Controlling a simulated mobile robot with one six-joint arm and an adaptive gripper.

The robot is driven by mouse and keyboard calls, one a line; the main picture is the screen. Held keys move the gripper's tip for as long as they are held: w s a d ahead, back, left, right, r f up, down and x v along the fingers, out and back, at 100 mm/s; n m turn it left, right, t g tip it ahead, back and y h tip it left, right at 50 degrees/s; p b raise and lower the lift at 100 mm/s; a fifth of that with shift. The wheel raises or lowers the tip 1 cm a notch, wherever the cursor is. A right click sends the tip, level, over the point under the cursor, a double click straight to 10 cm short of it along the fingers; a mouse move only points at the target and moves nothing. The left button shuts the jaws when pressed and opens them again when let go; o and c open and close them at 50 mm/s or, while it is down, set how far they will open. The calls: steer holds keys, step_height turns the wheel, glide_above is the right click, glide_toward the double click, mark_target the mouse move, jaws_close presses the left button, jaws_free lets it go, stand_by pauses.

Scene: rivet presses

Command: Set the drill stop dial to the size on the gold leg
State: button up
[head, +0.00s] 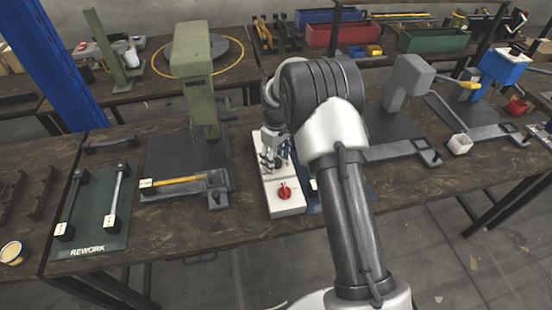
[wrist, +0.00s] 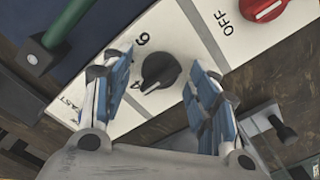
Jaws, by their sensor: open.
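A pale mark shows at the dial's lower-left edge. My gripper (wrist: 157,72) is open, with one blue-padded finger on each side of the dial; contact cannot be told. In the head view my gripper (head: 272,158) is over the white control box (head: 286,208). A yellow-gold bar (head: 180,187) lies at the foot of the green press, with a white tag (head: 146,183) at its left end; the tag is unreadable.
A red knob (head: 284,190) is on the box's near end, marked OFF in the wrist view (wrist: 262,8). The green press (head: 197,75) stands to the left. A REWORK mat (head: 97,210) with bars lies further left. A grey press (head: 408,80) stands right of my arm.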

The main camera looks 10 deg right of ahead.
steer(key=shift+c, duration=0.5)
steer(key=c, duration=1)
steer(key=shift+o, duration=0.2)
steer(key=shift+m, duration=0.3)
steer(key=m+p, duration=0.2)
steer(key=m, duration=0.2)
steer(key=shift+r, duration=0.1)
steer(key=m+p, duration=0.1)
steer(key=m, duration=0.4)
steer(key=shift+m, duration=0.3)
steer(key=o, duration=1.1)
steer(key=shift+c, duration=0.2)
